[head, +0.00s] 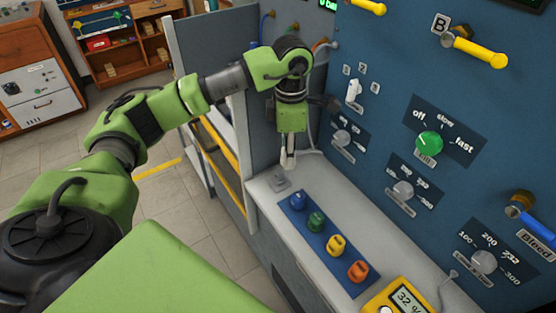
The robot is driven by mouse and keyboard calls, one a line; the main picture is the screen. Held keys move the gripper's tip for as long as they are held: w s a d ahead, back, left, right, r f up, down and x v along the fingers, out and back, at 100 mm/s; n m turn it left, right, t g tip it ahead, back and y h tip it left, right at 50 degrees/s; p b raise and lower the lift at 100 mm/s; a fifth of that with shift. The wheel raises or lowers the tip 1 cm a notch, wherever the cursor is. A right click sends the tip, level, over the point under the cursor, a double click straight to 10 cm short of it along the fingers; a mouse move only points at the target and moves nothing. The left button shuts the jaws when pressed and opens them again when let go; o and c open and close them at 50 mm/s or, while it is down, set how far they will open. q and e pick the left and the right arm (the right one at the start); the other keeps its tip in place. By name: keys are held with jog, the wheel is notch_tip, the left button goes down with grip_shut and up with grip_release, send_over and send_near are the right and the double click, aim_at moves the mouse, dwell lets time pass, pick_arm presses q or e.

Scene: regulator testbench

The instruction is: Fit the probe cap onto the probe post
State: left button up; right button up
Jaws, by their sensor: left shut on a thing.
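My left gripper (288,160) points down over the back end of the light grey bench ledge. It is shut on a small pale thing at its fingertips, which looks like the probe cap, though it is too small and covered to make out clearly. Just below and slightly left of the fingertips is a small grey fixture (280,182) on the ledge, which may be the base of the probe post. I cannot tell whether the held piece touches it. My right gripper is not in view.
A blue strip (324,246) on the ledge holds blue, green, yellow and orange knob-like pieces. A yellow meter (398,297) stands at the near end. The blue panel (395,60) with dials and yellow valve handles rises on the right. A side panel stands behind my gripper.

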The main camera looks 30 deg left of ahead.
aim_at(279, 172)
pick_arm(q)
jog(key=a+f+n, duration=0.2)
jog(key=n, duration=0.1)
jog(key=w+a+f+n, duration=0.1)
jog(key=n, duration=0.1)
jog(key=shift+f+b, duration=0.25)
jog(key=shift+b, duration=0.1)
jog(key=shift+a+f+n, duration=0.25)
jog(key=shift+n, duration=0.25)
jog(key=shift+f+b, duration=0.9)
jog(key=shift+f, duration=0.25)
jog(key=shift+r, duration=0.15)
jog(key=shift+d, duration=0.1)
jog(key=shift+f, duration=0.25)
jog(key=shift+f+b, duration=1.25)
jog(key=shift+f, duration=0.4)
jog(key=o, duration=1.3)
jog(key=shift+o, duration=0.2)
